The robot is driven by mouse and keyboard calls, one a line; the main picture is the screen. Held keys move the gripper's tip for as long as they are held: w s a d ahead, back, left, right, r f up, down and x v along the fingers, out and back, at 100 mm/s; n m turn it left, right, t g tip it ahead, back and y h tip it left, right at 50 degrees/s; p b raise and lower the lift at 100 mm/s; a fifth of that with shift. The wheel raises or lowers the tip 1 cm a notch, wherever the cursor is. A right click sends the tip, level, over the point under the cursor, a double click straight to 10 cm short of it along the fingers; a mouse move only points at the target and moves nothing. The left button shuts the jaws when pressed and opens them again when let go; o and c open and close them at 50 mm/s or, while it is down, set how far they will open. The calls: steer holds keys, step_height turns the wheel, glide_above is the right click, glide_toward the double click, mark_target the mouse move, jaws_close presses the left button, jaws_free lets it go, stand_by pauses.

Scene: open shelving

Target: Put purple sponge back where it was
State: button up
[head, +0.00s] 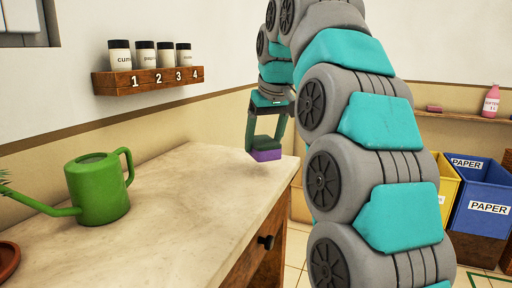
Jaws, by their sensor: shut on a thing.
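The purple sponge (267,155) is a small block with a darker, greenish upper layer. It hangs between the fingers of my gripper (266,143), which is shut on it. In the head view the sponge shows near the far right corner of the pale countertop (170,180). I cannot tell how high above the counter it is, or whether it touches it. My arm fills the middle right and hides part of the room behind it.
A green watering can (98,188) stands on the counter's left. A wall rack (147,81) holds several numbered spice jars. A shelf (465,116) at back right bears a pink bottle (491,101) and a small pink block (435,108). Blue (480,190) and yellow (446,187) bins stand below.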

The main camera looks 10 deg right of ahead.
mark_target(258, 136)
steer(key=w, duration=0.3)
steer(key=w+p, duration=0.1)
steer(key=w, duration=0.1)
steer(key=shift+w+a+f, duration=0.15)
steer(key=shift+a+f, duration=0.1)
steer(key=shift+a, duration=0.1)
steer(key=shift+f, duration=1.8)
steer(key=shift+f, duration=0.1)
steer(key=o, duration=1.2)
steer(key=shift+c, duration=0.2)
steer(key=shift+v, duration=2.45)
steer(key=p+v, duration=0.1)
steer(key=v, duration=0.2)
steer(key=shift+w+p, duration=0.1)
steer(key=shift+p, duration=0.3)
